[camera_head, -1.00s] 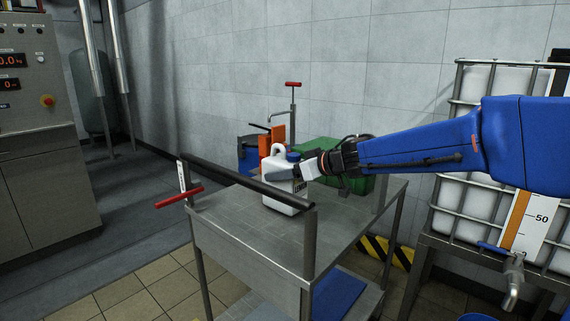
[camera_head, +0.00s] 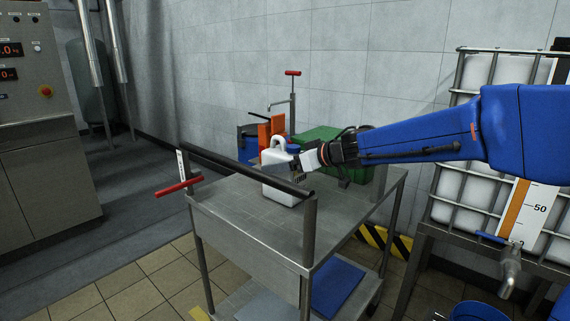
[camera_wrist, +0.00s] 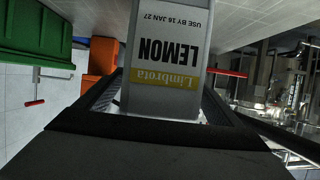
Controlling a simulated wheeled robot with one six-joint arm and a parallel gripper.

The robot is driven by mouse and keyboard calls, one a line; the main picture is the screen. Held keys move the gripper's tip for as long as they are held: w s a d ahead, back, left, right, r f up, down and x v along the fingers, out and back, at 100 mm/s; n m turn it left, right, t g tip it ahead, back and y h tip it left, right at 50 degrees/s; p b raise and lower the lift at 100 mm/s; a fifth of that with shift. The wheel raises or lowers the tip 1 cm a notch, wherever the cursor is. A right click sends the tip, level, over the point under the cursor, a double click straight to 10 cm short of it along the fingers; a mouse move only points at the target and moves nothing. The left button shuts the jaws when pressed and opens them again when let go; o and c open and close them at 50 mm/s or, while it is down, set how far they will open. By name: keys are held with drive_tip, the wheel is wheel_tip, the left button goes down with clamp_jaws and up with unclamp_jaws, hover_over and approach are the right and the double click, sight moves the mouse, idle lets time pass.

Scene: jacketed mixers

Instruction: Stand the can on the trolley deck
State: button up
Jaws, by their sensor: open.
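The can (camera_head: 280,187) is a white jug with a moulded handle on top. It looks upright on the trolley deck (camera_head: 258,218), just behind the dark push bar, which crosses in front of it. My gripper (camera_head: 299,167) is at its right side, open, and hides part of its upper right. In the wrist view the can's LEMON label (camera_wrist: 165,50) appears upside down, with the dark fingers of my gripper (camera_wrist: 160,85) on either side. Whether the fingers touch the can cannot be told.
The dark push bar (camera_head: 240,168) edges the trolley, with a red handle (camera_head: 178,187) sticking out left. A green bin (camera_head: 318,143) and an orange item (camera_head: 271,131) stand behind. A caged white tank (camera_head: 480,180) is at right. The deck's front is clear.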

drive_tip(key=v, duration=1.2)
drive_tip(key=d+r+m+t+h, duration=0.45)
drive_tip(key=d+t, duration=0.25)
drive_tip(key=d, duration=0.5)
drive_tip(key=s+d+f+m+g+h, duration=0.1)
drive_tip(key=s+d+f+m+h, duration=0.1)
drive_tip(key=s+d+h, duration=0.3)
drive_tip(key=s+d+f+m+h, duration=0.2)
drive_tip(key=d+f+m, duration=0.1)
drive_tip(key=d, duration=0.4)
drive_tip(key=s+d+f+m+g+h, duration=0.1)
drive_tip(key=s+d+f+g+h, duration=0.2)
drive_tip(key=s+f, duration=0.35)
drive_tip(key=s+a+f+g+y, duration=0.1)
drive_tip(key=s+f+g+y, duration=0.1)
drive_tip(key=s+f, duration=0.4)
drive_tip(key=s+a+f+g+y, duration=0.2)
drive_tip(key=s+f+g, duration=0.2)
drive_tip(key=s, duration=0.9)
wheel_tip(320, 180, down, 4)
drive_tip(key=shift+s+a+r, duration=0.15)
drive_tip(key=shift+s, duration=0.1)
